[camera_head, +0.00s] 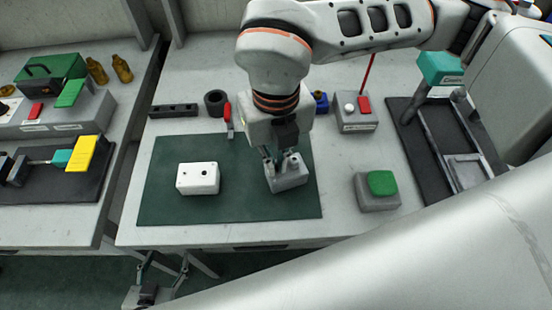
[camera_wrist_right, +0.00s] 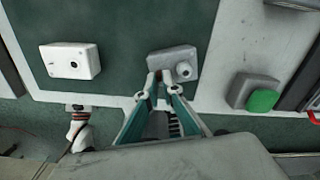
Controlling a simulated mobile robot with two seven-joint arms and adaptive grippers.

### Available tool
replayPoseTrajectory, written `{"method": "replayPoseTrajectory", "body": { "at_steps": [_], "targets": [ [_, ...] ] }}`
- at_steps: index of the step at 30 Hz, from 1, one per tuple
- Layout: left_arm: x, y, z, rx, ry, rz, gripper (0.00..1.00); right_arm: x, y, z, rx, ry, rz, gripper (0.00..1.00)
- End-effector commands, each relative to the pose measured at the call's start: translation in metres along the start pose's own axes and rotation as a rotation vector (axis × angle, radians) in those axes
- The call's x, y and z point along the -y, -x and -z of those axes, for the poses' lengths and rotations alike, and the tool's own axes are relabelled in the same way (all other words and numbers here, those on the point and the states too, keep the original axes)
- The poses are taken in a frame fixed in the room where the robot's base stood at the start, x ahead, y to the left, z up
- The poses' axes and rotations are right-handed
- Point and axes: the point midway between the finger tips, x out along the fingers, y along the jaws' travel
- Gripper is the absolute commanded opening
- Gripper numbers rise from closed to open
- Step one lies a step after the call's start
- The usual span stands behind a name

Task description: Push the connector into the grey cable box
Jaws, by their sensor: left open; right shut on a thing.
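The grey cable box (camera_head: 290,180) lies on the dark green mat (camera_head: 165,207), right of its middle. It also shows in the right wrist view (camera_wrist_right: 185,54), with a round grey stub on its top. My right gripper (camera_head: 281,160) points down over the box. In the wrist view its fingertips (camera_wrist_right: 157,88) are close together at the box's near edge. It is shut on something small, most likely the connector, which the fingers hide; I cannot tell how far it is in. My left gripper (camera_head: 163,262) is open and empty below the table's front edge.
A white box with dark holes (camera_head: 198,178) lies on the mat to the left. A grey block with a green button (camera_head: 380,187) stands to the right. A switch box with a red part (camera_head: 355,112) stands behind. The mat between the two boxes is clear.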

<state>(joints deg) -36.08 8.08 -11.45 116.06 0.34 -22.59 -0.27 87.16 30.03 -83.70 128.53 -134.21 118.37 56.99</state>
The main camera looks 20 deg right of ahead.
Motion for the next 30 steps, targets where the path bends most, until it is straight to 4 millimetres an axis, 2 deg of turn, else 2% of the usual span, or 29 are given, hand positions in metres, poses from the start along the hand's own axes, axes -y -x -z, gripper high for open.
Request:
{"method": "replayPoseTrajectory", "body": {
  "at_steps": [20, 21, 22, 30],
  "targets": [
    [0.0007, -0.0020, -0.0058, 0.007, 0.000, 0.001, 0.58, 0.0001, -0.0060, 0.0000, 0.000, -0.001, 0.000, 0.00],
    [0.0010, -0.0020, -0.0048, 0.005, 0.000, 0.002, 0.58, 0.0001, -0.0055, -0.0001, 0.000, -0.001, 0.000, 0.16],
    [0.0012, -0.0020, -0.0044, 0.005, 0.000, 0.002, 0.58, 0.0001, -0.0054, -0.0001, 0.000, -0.001, 0.000, 0.24],
    [0.0027, -0.0028, 0.0001, -0.003, -0.001, 0.004, 0.58, 0.0001, -0.0053, -0.0001, 0.000, -0.001, 0.000, 0.26]
  ]
}}
